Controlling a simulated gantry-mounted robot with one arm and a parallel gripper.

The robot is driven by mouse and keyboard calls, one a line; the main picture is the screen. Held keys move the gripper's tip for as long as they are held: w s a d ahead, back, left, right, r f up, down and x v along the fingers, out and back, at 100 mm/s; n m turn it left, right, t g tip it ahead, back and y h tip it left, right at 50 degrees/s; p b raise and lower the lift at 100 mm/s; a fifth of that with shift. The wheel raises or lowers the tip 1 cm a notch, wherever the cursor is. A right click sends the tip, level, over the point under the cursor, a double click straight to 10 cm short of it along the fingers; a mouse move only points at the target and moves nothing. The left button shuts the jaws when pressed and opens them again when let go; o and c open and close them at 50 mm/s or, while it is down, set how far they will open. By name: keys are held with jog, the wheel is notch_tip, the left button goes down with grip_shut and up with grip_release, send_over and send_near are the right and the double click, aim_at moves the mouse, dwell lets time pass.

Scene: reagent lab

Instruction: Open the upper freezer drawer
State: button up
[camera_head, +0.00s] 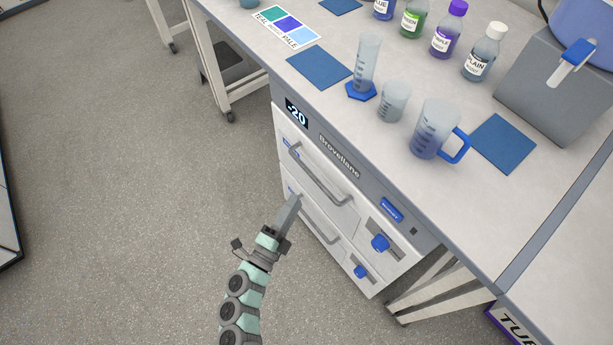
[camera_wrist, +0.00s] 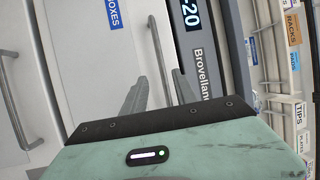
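The freezer (camera_head: 340,158) is built in under the bench, with a "-20" display. Its upper drawer (camera_head: 335,208) looks closed and has a grey bar handle (camera_head: 318,178); in the wrist view this handle (camera_wrist: 156,50) runs down between my two fingers. My gripper (camera_head: 296,198) is open in front of the drawers, its fingers (camera_wrist: 158,92) on either side of the handle in that view. I cannot tell whether they touch it or how far off they are. The lower drawer handle (camera_head: 321,224) also shows in the wrist view (camera_wrist: 14,105), at the left.
Blue knobs (camera_head: 380,243) sit on the panels right of the drawers. The bench above holds a beaker (camera_head: 393,102), a jug (camera_head: 432,130), a cylinder (camera_head: 367,62) and several bottles. The floor (camera_head: 130,200) left of the freezer is clear.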

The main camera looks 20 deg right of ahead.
aim_at(312, 173)
jog(key=b+x, duration=0.2)
jog(key=x, duration=0.8)
jog(key=shift+w+d+r, duration=0.1)
jog(key=shift+d, duration=0.15)
jog(key=shift+c, duration=0.5)
grip_shut()
dwell(0.5)
